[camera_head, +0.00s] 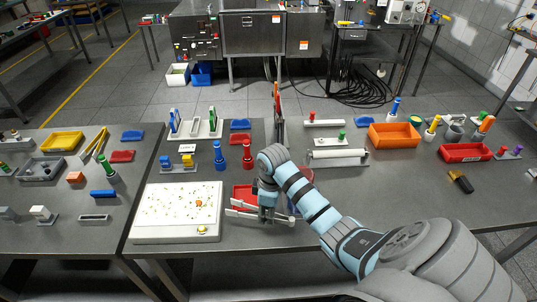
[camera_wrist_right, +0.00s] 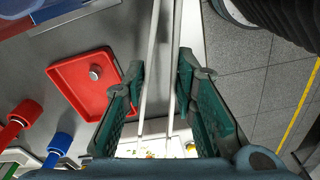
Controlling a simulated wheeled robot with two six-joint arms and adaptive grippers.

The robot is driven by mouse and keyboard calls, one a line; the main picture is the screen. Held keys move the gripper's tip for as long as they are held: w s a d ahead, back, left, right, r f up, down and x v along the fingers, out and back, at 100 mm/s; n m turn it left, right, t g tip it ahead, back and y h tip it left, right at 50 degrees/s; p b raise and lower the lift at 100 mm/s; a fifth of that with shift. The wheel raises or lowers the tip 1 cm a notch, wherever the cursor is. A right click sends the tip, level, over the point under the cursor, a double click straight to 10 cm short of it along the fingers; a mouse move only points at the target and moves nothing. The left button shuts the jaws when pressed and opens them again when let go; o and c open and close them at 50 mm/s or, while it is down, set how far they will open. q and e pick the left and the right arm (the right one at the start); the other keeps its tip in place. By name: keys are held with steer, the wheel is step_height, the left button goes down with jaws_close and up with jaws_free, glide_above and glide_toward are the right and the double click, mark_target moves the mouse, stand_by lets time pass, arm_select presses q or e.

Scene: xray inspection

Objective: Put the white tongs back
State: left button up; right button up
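The white tongs (camera_head: 245,215) are long and thin, lying roughly sideways at the front edge of the middle table in the head view. My right gripper (camera_head: 267,205) is around them. Whether the tongs touch the table is hard to tell. My left gripper is not in view.
A red tray (camera_wrist_right: 85,90) with a small grey knob is beside the tongs. A white lit panel (camera_head: 150,228) with small bits lies left of the gripper. Blue and red bottle shapes (camera_head: 247,160) stand behind. An orange bin (camera_head: 393,136) is at right.

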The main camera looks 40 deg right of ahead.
mark_target(268, 231)
step_height(268, 231, down, 4)
steer(key=shift+d+r+b, duration=0.15)
steer(key=shift+b, duration=0.95)
step_height(268, 231, down, 4)
steer(key=b, duration=0.4)
steer(key=shift+s+b, duration=0.1)
steer(key=shift+b, duration=0.25)
steer(key=shift+r+p, duration=0.35)
arm_select(q)
step_height(268, 231, down, 6)
steer(key=w, duration=0.1)
arm_select(e)
steer(key=shift+f, duration=0.15)
steer(key=shift+f, duration=0.1)
steer(key=o, duration=0.6)
steer(key=shift+c, duration=0.2)
